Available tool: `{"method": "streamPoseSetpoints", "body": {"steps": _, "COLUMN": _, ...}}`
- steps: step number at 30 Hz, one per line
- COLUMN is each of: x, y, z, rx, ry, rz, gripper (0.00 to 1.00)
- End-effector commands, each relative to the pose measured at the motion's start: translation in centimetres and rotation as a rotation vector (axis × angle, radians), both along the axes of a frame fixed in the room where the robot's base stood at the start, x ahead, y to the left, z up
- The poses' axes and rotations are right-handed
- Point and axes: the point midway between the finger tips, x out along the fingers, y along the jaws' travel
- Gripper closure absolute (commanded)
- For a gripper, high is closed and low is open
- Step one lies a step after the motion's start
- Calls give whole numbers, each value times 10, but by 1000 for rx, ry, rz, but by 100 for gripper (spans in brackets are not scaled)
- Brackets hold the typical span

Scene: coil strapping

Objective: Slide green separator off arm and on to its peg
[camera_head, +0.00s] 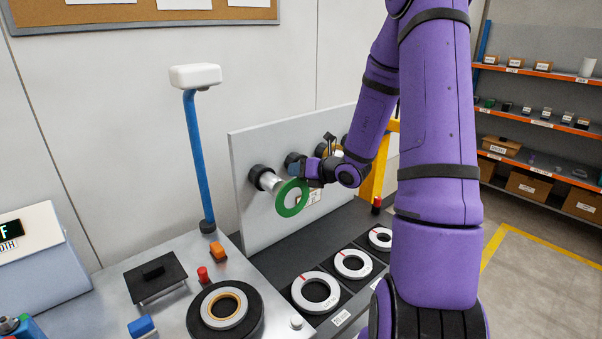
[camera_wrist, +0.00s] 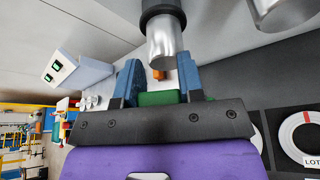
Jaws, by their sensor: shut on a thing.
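The green separator (camera_head: 289,213) is a flat ring at the front end of a silver arm (camera_head: 270,181), which sticks out of a black collar on an upright grey panel. My gripper (camera_head: 303,172) is shut on the ring's edge from the upper right. In the wrist view, a green strip of the separator (camera_wrist: 160,98) sits between the blue fingers of my gripper (camera_wrist: 158,86), close to the tip of the silver arm (camera_wrist: 163,45). I cannot tell whether the ring is still around the arm's tip or just clear of it. I cannot identify its peg.
The grey panel (camera_head: 246,150) stands behind the arm. Several white rings (camera_head: 316,307) lie on black pads on the dark bench. A black round holder (camera_head: 250,327) with a ring, an orange block (camera_head: 217,252) and a red knob (camera_head: 203,275) sit at left. A blue post (camera_head: 196,150) rises behind.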

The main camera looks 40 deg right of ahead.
Motion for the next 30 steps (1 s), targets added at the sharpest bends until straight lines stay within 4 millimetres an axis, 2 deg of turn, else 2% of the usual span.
{"method": "streamPoseSetpoints", "body": {"steps": 15, "x": 42, "y": 2, "z": 0, "rx": 0, "ry": 0, "rz": 1, "gripper": 100}}
{"method": "streamPoseSetpoints", "body": {"steps": 30, "x": 52, "y": 2, "z": 0, "rx": 1, "ry": 1, "rz": -1, "gripper": 100}}
